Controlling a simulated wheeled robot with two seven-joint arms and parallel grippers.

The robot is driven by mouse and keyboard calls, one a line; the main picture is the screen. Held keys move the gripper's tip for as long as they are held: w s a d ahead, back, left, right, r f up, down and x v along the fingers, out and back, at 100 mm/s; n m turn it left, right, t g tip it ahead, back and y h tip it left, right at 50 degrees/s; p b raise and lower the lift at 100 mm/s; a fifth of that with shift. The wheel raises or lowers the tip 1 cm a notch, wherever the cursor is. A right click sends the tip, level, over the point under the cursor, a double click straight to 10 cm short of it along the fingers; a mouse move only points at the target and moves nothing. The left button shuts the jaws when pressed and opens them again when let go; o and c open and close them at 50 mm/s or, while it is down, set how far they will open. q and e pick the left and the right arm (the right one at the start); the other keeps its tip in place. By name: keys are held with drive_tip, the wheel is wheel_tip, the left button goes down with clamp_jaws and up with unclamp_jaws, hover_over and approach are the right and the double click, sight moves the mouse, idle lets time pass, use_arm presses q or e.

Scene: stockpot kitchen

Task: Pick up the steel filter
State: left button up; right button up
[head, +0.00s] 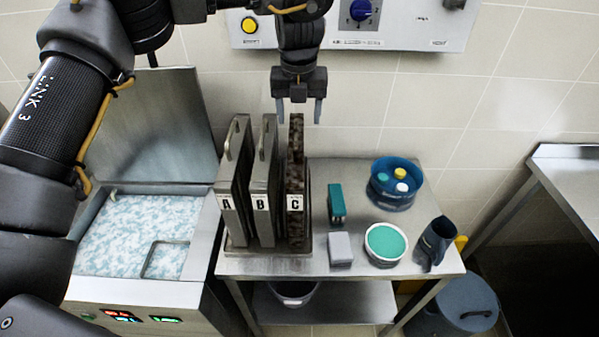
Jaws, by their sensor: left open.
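Three upright flat filters stand side by side in a metal tray (258,250) on the steel table. Filter A (236,175) and filter B (264,180) look plain grey steel, each with a handle on its front edge. Filter C (295,175) is on the right and has a mottled dark brown, grimy surface. My left gripper (299,112) is open and points down, around the top far end of filter C as seen in the picture. I cannot tell whether its fingers are beside the plate or above it. My right gripper is not in view.
A fryer-like vat (150,205) with its lid (160,115) raised stands left. A control panel (352,25) is on the wall.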

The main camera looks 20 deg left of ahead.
sight(296, 132)
use_arm(q)
drive_tip(key=f, duration=0.1)
drive_tip(key=p, duration=0.1)
drive_tip(key=s+a+f, duration=0.1)
drive_tip(key=shift+f, duration=0.35)
drive_tip(key=f, duration=0.1)
drive_tip(key=w+f, duration=0.1)
drive_tip(key=shift+f+p, duration=0.3)
drive_tip(key=shift+p, duration=0.05)
drive_tip(key=shift+s+d+f+p, duration=0.1)
drive_tip(key=shift+p, duration=0.25)
drive_tip(key=f+p, duration=0.3)
drive_tip(key=f, duration=0.1)
drive_tip(key=shift+w+f, duration=0.2)
drive_tip(key=shift+f, duration=0.25)
drive_tip(key=shift+c, duration=0.8)
clamp_jaws()
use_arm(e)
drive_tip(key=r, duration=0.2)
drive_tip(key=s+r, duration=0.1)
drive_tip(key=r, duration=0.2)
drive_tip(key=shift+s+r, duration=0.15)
